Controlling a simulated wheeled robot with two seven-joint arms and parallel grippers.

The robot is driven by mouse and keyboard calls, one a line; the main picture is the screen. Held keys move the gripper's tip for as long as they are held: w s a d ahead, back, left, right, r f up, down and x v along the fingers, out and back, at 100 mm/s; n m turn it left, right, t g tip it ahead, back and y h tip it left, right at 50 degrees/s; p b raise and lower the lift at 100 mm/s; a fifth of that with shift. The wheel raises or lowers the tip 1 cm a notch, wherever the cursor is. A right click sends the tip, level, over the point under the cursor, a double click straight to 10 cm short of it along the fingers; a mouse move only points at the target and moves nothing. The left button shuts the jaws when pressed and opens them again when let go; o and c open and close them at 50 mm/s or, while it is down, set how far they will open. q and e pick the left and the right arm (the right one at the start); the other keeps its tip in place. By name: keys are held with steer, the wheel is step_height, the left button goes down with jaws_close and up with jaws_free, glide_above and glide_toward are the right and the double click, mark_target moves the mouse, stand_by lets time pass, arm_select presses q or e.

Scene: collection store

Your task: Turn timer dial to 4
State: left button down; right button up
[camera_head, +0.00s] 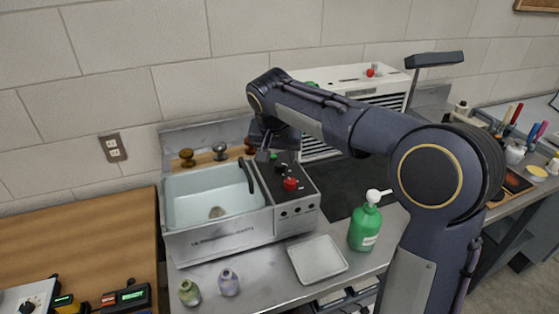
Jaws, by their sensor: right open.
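A white box with a round black dial (28,306) is at the bottom left edge, partly cut off; its markings are too small to read. A red knob (290,184) sits on the dark control panel (270,170) at the right side of the sink unit, with a small green button near it. I cannot tell for sure which is the timer dial. My right arm reaches across from the right, and my right gripper (264,153) is open, pointing down over the back of the control panel, just behind the red knob. My left gripper is not in view.
The sink basin (205,200) with its tap is left of the panel. A green pump bottle (365,224), a white tray (318,259) and two small bottles stand on the counter in front. Small devices with displays (132,296) sit at the lower left. The wooden worktop (80,240) is mostly clear.

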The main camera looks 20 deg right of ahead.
mark_target(278, 180)
steer(key=v, duration=0.4)
steer(key=shift+r, duration=0.25)
steer(key=shift+s, duration=0.15)
steer(key=s, duration=0.2)
steer(key=s+d+f+n+y, duration=0.1)
steer(key=s, duration=0.2)
steer(key=s+d+y, duration=0.1)
steer(key=s, duration=0.1)
steer(key=shift+s+d+f, duration=0.15)
steer(key=shift+s+f, duration=0.1)
steer(key=shift+f, duration=0.15)
steer(key=s+a+f+n+y, duration=0.1)
steer(key=s+f, duration=0.2)
steer(key=s, duration=0.4)
steer(key=s+a+f+n+t+y, duration=0.1)
steer(key=s+a+f+y, duration=0.1)
steer(key=s+f, duration=0.2)
steer(key=s+a+f+n+y, duration=0.1)
steer(key=s+f, duration=0.3)
steer(key=s, duration=0.6)
steer(key=shift+s+a+n+t, duration=0.4)
steer(key=shift+a+n, duration=0.1)
steer(key=shift+a, duration=0.25)
steer(key=shift+c, duration=0.2)
